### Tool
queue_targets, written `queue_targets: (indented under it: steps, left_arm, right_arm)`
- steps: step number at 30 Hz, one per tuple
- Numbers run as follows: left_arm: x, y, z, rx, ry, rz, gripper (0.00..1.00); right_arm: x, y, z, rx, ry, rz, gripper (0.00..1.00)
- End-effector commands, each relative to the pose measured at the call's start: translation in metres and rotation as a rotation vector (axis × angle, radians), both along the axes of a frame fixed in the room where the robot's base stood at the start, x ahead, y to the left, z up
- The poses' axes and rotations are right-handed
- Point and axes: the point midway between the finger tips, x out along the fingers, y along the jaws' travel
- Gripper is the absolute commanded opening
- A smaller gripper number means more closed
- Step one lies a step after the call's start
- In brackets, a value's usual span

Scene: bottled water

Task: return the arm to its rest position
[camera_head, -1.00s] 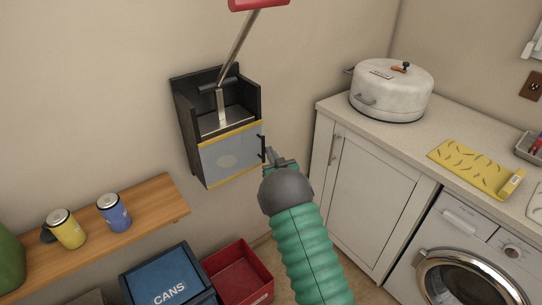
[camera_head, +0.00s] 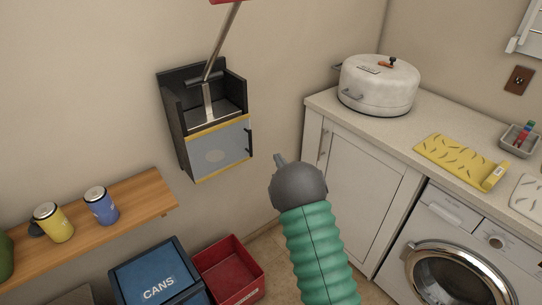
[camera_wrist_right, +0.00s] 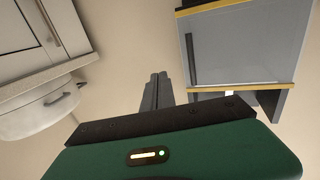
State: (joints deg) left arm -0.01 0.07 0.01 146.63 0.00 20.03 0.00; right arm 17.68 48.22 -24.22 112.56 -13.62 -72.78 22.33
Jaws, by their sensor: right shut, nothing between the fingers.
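My right arm comes up from the bottom of the head view in a green ribbed sleeve with a grey wrist. My right gripper (camera_head: 280,159) is mostly hidden behind that wrist, with only a fingertip showing. In the right wrist view the right gripper (camera_wrist_right: 157,92) has its two fingers together with nothing between them. It is in free air, apart from the wall-mounted can crusher (camera_head: 215,140), whose grey front panel is closed. The crusher also shows at the upper right of the wrist view (camera_wrist_right: 240,50). My left gripper is not in view.
A wooden shelf (camera_head: 150,197) holds a yellow can (camera_head: 55,224) and a blue can (camera_head: 101,206). A blue CANS bin (camera_head: 157,275) and a red bin (camera_head: 228,270) stand below. A counter (camera_head: 400,135) with a white pot (camera_head: 378,85) and a washing machine (camera_head: 450,250) are at right.

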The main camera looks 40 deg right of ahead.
Motion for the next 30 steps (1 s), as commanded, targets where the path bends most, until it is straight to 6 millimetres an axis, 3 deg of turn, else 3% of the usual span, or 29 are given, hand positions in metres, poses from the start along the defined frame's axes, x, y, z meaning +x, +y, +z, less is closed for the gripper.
queue_targets:
  steps: [3, 6, 12, 15, 17, 20, 21, 24, 27, 30]
  left_arm:
    - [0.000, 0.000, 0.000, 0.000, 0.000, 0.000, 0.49]
    - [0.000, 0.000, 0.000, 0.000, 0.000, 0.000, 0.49]
    - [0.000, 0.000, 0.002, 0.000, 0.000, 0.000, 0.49]
    - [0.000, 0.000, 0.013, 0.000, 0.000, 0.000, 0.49]
    - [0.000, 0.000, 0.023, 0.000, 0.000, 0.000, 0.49]
    - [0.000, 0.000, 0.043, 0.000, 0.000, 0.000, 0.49]
    - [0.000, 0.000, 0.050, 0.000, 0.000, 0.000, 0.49]
    - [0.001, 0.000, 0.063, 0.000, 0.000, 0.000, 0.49]
    - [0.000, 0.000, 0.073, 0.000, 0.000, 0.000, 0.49]
    - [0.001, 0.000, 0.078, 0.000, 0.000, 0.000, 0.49]
  right_arm:
    - [-0.023, -0.005, 0.001, 0.001, -0.001, -0.004, 0.00]
    - [-0.032, -0.007, 0.001, 0.001, -0.002, -0.003, 0.00]
    - [-0.032, -0.004, 0.002, 0.008, 0.010, -0.005, 0.00]
    - [-0.027, 0.015, 0.007, 0.052, 0.089, -0.028, 0.00]
    - [-0.027, 0.041, 0.009, 0.101, 0.190, -0.040, 0.00]
    - [-0.043, 0.114, 0.004, 0.198, 0.444, -0.018, 0.00]
    - [-0.059, 0.148, 0.000, 0.227, 0.561, 0.010, 0.00]
    - [-0.109, 0.225, -0.006, 0.269, 0.828, 0.101, 0.00]
    - [-0.168, 0.280, -0.006, 0.272, 1.055, 0.193, 0.00]
    - [-0.215, 0.313, -0.004, 0.258, 1.214, 0.264, 0.00]
